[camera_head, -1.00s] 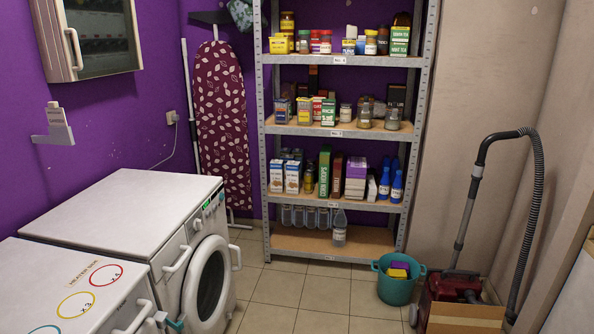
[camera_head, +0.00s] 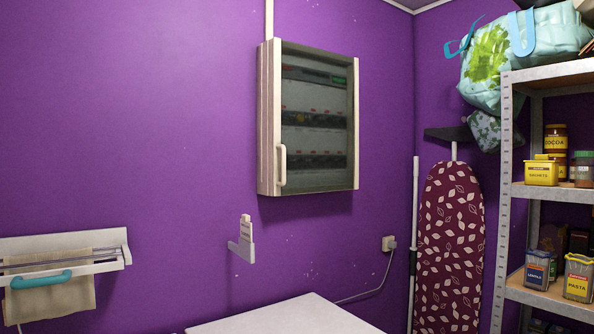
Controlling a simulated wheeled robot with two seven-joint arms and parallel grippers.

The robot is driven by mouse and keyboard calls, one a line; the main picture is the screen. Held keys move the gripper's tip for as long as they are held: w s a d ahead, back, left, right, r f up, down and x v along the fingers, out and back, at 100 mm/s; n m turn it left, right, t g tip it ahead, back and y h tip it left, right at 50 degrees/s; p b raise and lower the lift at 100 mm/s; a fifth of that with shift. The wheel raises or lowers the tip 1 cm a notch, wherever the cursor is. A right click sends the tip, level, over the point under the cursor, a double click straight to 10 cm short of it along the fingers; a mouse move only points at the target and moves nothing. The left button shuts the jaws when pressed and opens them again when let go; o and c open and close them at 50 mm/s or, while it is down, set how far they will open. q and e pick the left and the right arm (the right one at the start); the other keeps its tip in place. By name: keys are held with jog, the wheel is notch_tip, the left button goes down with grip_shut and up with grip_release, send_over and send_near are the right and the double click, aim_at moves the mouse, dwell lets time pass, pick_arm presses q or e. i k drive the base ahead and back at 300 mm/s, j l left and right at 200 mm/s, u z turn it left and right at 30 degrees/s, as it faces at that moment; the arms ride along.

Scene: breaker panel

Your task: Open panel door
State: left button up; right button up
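The breaker panel (camera_head: 264,120) hangs on the purple wall, a little right of the middle of the head view. Its door (camera_head: 318,115) has a dark see-through pane in a pale frame and looks shut. Rows of breakers show dimly behind the pane. A pale handle (camera_head: 282,165) sits at the lower left edge of the door. Neither of my grippers is in view.
A white appliance top (camera_head: 285,318) stands below the panel. A small wall bracket (camera_head: 242,240) holds a pale object. A drying rack (camera_head: 65,258) with a cloth is at left. An ironing board (camera_head: 450,245) and a loaded metal shelf (camera_head: 503,190) stand at right.

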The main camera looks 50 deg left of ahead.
aim_at(316, 98)
jog(key=i+u, duration=0.35)
jog(key=i, duration=0.3)
jog(key=i+l+u, duration=0.1)
jog(key=i+u, duration=0.25)
jog(key=i, duration=0.3)
